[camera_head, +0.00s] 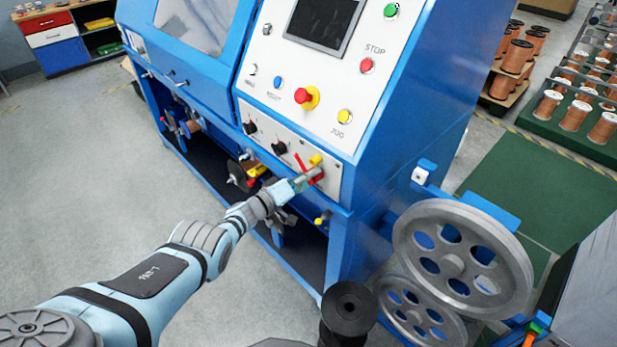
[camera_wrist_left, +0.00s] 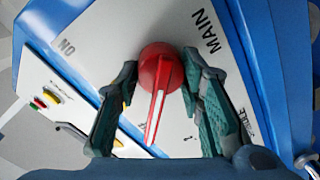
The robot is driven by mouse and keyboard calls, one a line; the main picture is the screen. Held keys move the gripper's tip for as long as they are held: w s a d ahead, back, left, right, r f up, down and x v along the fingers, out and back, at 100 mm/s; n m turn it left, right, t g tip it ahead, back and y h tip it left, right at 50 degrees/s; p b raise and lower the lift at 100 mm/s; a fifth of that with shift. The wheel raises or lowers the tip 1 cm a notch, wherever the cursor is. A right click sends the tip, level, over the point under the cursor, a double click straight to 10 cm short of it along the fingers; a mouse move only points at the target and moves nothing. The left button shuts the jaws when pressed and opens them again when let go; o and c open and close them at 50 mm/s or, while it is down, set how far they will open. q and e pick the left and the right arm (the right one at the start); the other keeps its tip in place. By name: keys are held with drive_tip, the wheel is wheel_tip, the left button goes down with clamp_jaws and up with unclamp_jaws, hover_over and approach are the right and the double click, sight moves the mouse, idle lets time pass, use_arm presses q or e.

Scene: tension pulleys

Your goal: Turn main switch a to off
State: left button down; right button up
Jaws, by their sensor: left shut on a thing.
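Main switch a is a red round knob with a red handle bearing a white stripe (camera_wrist_left: 157,75), on a pale panel marked MAIN and ON in the left wrist view. The handle points down in that picture, away from the ON mark. My left gripper (camera_head: 308,180) is at the lower panel of the blue machine. The fingers partly hide the panel's other markings. My right gripper is not in view.
The blue machine's upper panel has a screen (camera_head: 325,22), a red stop button (camera_head: 367,65), a red-and-yellow emergency button (camera_head: 306,97) and a yellow button (camera_head: 344,116). A large grey pulley wheel (camera_head: 405,238) stands at the right. The grey floor (camera_head: 70,180) at the left is clear.

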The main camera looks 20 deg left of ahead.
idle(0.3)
use_arm(q)
drive_tip(key=c, duration=1.1)
unclamp_jaws()
